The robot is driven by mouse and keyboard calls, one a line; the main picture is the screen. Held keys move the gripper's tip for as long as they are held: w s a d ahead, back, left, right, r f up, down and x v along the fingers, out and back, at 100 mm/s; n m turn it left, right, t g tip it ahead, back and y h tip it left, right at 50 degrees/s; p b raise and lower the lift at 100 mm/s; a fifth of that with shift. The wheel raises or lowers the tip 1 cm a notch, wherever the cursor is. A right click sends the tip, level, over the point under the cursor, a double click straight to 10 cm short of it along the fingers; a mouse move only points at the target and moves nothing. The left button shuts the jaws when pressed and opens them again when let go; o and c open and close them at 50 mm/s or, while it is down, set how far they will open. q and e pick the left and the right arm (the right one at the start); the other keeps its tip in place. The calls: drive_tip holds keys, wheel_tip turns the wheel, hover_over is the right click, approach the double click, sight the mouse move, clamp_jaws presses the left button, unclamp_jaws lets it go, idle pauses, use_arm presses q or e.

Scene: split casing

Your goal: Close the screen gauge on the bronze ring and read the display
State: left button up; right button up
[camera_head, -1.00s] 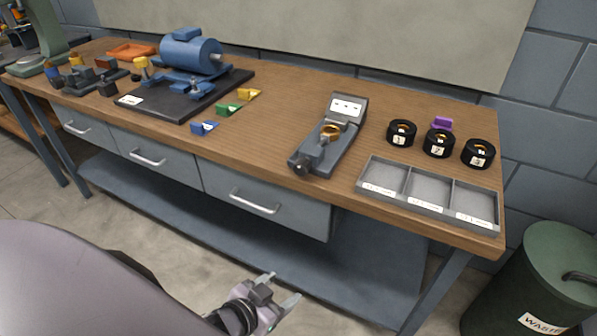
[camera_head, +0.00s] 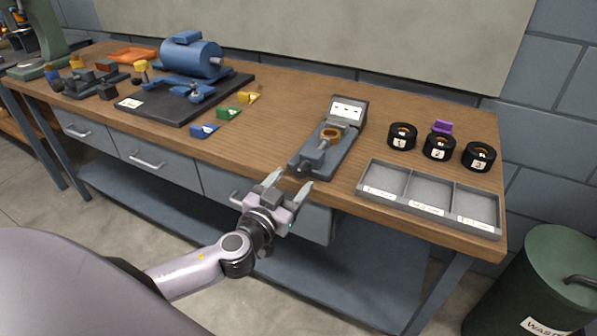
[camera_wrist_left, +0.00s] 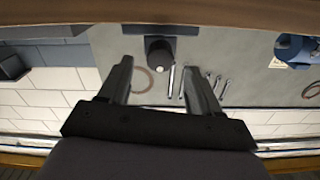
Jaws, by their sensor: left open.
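The grey screen gauge (camera_head: 318,158) lies on the bench, with a white display (camera_head: 347,108) at its raised back end. Its markings are too small to read. The bronze ring (camera_head: 331,132) sits on the gauge in front of the display. A dark knob (camera_head: 306,168) is at the gauge's front end. My left gripper (camera_head: 290,179) is open and empty at the bench's front edge, just short of the knob. In the left wrist view the knob (camera_wrist_left: 160,55) shows between and beyond the two open fingers (camera_wrist_left: 160,80). My right gripper is not in view.
A grey tray (camera_head: 377,195) with three compartments lies right of the gauge. Black numbered holders (camera_head: 402,138) and a purple block (camera_head: 442,126) stand behind it. A blue motor (camera_head: 190,55) on a dark plate and small coloured blocks (camera_head: 229,112) are at left. Bench space left of the gauge is clear.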

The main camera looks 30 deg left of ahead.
sight(299, 173)
use_arm(q)
drive_tip(key=shift+w+a+p, duration=0.1)
drive_tip(key=shift+w+p, duration=0.2)
drive_tip(key=shift+w, duration=1.7)
drive_tip(key=c, duration=1)
